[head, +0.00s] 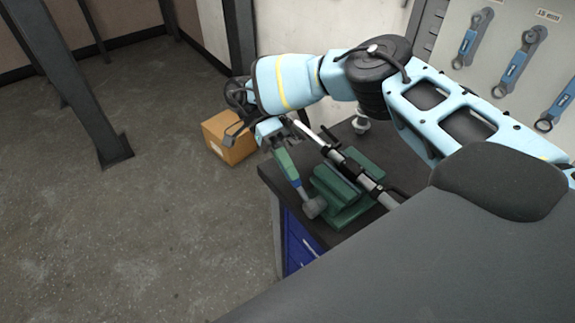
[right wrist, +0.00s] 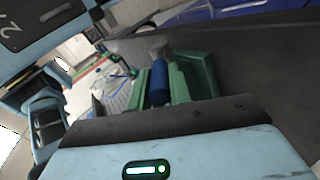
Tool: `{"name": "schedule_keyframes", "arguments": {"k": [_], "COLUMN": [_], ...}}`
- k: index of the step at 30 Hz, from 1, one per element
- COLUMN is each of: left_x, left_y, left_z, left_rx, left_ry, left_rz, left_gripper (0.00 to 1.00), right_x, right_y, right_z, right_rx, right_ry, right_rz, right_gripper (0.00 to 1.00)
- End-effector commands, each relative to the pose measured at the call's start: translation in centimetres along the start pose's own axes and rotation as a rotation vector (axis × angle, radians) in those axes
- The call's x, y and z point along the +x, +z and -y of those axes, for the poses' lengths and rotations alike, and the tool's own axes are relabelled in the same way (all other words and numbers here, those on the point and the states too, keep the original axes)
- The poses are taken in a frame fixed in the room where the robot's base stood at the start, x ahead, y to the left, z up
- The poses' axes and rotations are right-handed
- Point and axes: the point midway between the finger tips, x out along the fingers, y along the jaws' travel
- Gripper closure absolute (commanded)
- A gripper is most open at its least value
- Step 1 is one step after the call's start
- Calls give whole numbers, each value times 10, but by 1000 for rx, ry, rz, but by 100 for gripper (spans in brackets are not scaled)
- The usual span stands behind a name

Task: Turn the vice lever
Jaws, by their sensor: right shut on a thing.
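The green vice (head: 340,195) sits on the dark bench top near its left corner. My left gripper is not in view.
A silver tube (head: 318,143) with black clamps runs diagonally over the vice, close beside my right gripper. A cardboard box (head: 228,138) is on the floor behind. Wrenches (head: 468,40) hang on the wall panel. The floor at left is open apart from dark metal posts (head: 75,90).

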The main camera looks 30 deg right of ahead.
Motion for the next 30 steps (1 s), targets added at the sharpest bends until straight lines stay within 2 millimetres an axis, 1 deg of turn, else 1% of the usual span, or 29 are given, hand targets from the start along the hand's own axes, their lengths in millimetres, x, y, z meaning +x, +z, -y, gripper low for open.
{"name": "schedule_keyframes", "arguments": {"k": [1, 2, 6, 14, 18, 26, 30], "left_x": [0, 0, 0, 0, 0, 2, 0], "left_y": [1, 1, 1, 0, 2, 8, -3], "left_z": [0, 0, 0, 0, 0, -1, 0], "left_rx": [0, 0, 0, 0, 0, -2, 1], "left_ry": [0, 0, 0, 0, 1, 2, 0], "left_rz": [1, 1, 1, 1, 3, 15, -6], "left_gripper": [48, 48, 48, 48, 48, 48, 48], "right_x": [2, 2, 2, 1, -2, -19, -9], "right_y": [0, 0, 0, 0, -1, -6, 0], "right_z": [0, 0, 0, 0, -3, -26, -42], "right_rx": [1, 1, 0, 0, -1, 0, -4], "right_ry": [6, 6, 5, 3, 2, 2, 4], "right_rz": [-4, -4, -3, -2, -3, -4, -4], "right_gripper": [100, 78, 59, 59, 59, 59, 59]}}
